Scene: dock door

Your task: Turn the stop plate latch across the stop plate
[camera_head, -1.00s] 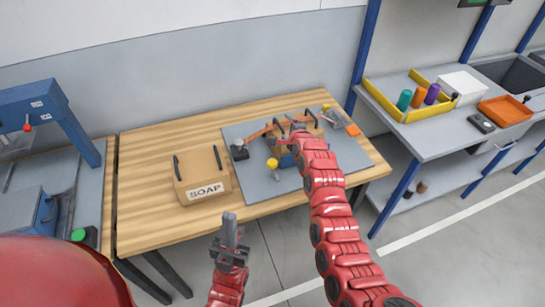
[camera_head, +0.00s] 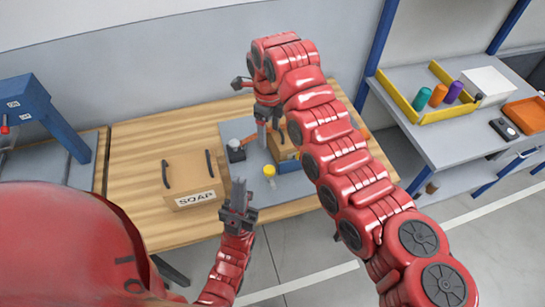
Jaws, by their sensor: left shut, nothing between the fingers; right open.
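A wooden fixture (camera_head: 284,148) with a blue part (camera_head: 288,166) at its front stands on a grey mat (camera_head: 240,174) on the wooden table. An orange-red bar (camera_head: 250,138) runs left from it toward a dark block (camera_head: 235,150). A yellow-topped post (camera_head: 269,171) stands in front. My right gripper (camera_head: 262,140) points down beside the fixture's left side, open; I cannot tell whether it touches anything. My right arm covers the fixture's back and right. I cannot make out the stop plate or its latch.
A cardboard box marked SOAP (camera_head: 192,178) stands left of the mat. A yellow tray (camera_head: 428,112) with coloured cylinders and an orange tray (camera_head: 524,114) are on the right bench (camera_head: 450,140). A blue frame (camera_head: 48,105) stands at left.

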